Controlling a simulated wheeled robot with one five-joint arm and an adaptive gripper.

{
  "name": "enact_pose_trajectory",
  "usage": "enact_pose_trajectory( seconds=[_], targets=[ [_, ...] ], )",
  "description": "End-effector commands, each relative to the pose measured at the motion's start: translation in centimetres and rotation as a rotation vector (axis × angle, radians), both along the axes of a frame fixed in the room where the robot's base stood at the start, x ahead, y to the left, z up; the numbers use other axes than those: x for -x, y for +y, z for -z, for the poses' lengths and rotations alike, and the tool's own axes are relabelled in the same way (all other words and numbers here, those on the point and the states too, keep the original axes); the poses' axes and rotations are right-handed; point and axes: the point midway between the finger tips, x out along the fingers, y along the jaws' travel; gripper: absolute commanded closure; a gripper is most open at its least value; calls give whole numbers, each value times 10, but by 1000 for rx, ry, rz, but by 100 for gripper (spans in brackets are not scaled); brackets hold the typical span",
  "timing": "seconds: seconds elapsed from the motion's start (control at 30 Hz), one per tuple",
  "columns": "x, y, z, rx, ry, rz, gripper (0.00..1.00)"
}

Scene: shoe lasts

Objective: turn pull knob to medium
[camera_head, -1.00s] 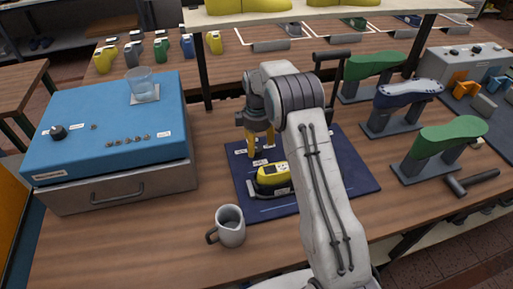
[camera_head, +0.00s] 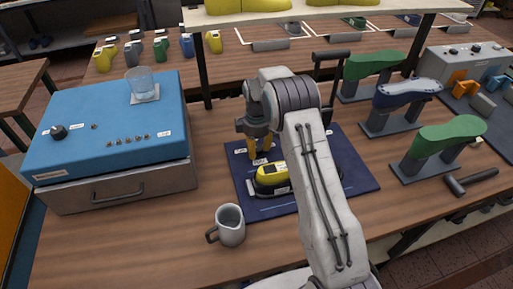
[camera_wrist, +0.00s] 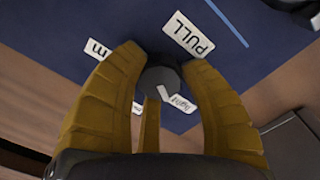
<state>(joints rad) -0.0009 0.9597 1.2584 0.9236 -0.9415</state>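A dark grey knob (camera_wrist: 162,82) with a white mark shows in the wrist view, between the yellow fingers of my gripper (camera_wrist: 163,58). The fingers are apart, on either side of the knob; I cannot tell whether they touch it. A white PULL label (camera_wrist: 188,34) lies just beyond the knob. Two more labels are partly covered: one ends in "m" (camera_wrist: 98,49), and one seems to read "light" (camera_wrist: 182,103). In the head view my gripper (camera_head: 260,158) points down over the dark blue panel (camera_head: 358,172), and the knob is hidden there.
A yellow-topped device (camera_head: 272,175) sits on the panel beside my gripper. A grey mug (camera_head: 230,226) stands in front. A blue box (camera_head: 100,120) with a glass (camera_head: 141,80) is at left. Green shoe lasts (camera_head: 448,137) and a hammer (camera_head: 472,182) are at right.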

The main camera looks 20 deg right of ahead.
Motion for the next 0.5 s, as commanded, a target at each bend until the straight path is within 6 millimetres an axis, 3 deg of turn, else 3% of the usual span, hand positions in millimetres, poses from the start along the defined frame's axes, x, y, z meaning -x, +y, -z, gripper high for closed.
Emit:
enact_pose_trajectory(
  seconds=[0.33, 0.5],
  targets=[
    [0, 0, 0, 0, 0, 0, 93],
    [0, 0, 0, 0, 0, 7, 94]
  ],
)
